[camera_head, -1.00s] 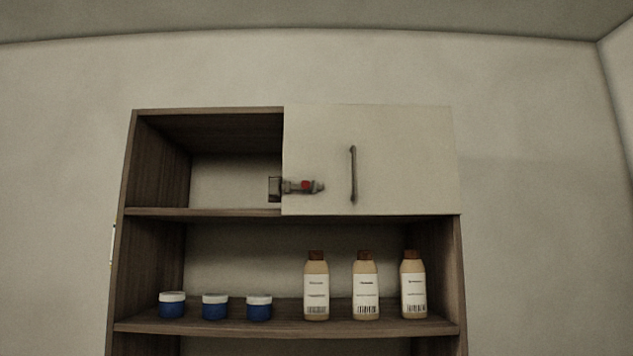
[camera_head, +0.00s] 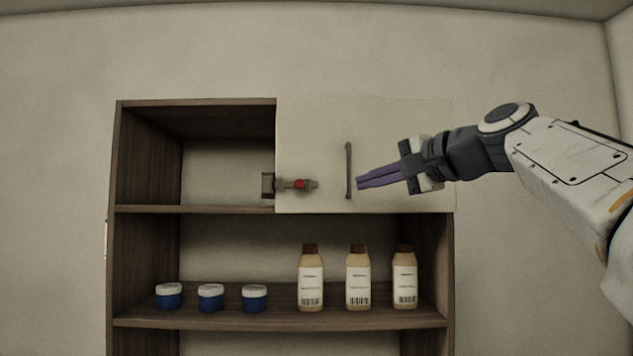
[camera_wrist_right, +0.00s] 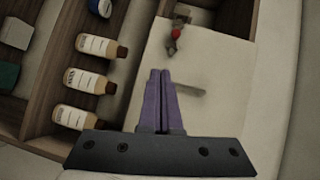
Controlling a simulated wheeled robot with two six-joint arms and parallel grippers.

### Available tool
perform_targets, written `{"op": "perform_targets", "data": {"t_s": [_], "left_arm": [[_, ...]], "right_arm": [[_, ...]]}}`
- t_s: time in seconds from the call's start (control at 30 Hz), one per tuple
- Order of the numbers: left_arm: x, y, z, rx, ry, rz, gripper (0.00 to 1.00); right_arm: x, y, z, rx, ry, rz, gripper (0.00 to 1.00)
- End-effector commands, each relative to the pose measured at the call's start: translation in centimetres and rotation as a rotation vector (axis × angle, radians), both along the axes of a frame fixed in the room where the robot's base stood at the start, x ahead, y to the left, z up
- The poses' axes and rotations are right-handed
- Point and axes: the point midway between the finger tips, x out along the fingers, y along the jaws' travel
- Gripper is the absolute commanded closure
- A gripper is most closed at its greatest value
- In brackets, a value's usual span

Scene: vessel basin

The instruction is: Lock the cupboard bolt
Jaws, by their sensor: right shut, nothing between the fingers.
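The cupboard bolt (camera_head: 297,184) is a grey metal rod with a red part, mounted near the left edge of the pale cupboard door (camera_head: 400,140). A bracket (camera_head: 268,185) stands at its left end, beside the open compartment. The bolt also shows at the top of the right wrist view (camera_wrist_right: 176,33). A dark vertical handle (camera_head: 349,170) is on the door, right of the bolt. My right gripper (camera_head: 360,183) has purple fingers, shut and empty, just right of the handle in the head view. In the right wrist view its fingers (camera_wrist_right: 160,72) partly cover the handle. My left gripper is out of view.
The shelf below the door holds several items: three blue jars with white lids (camera_head: 211,297) and three tan bottles with brown caps (camera_head: 358,280). The upper left compartment (camera_head: 220,160) is open and looks empty. Bare wall surrounds the cupboard.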

Motion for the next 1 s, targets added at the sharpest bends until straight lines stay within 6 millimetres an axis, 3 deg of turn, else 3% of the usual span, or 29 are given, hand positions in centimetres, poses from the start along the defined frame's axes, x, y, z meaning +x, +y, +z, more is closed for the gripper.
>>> {"op": "perform_targets", "data": {"t_s": [0.03,0.13,0.57,1.0], "left_arm": [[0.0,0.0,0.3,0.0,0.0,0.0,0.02],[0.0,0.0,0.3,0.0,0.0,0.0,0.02],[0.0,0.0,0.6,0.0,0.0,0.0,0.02],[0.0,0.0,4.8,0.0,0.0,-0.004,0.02]], "right_arm": [[-0.1,-0.6,1.3,0.017,-0.017,-0.009,1.0],[-0.3,-1.0,2.3,0.035,-0.032,-0.013,1.0],[0.2,-0.5,2.4,0.036,-0.034,-0.011,1.0],[7.0,4.5,1.8,0.035,-0.029,-0.009,1.0]]}}
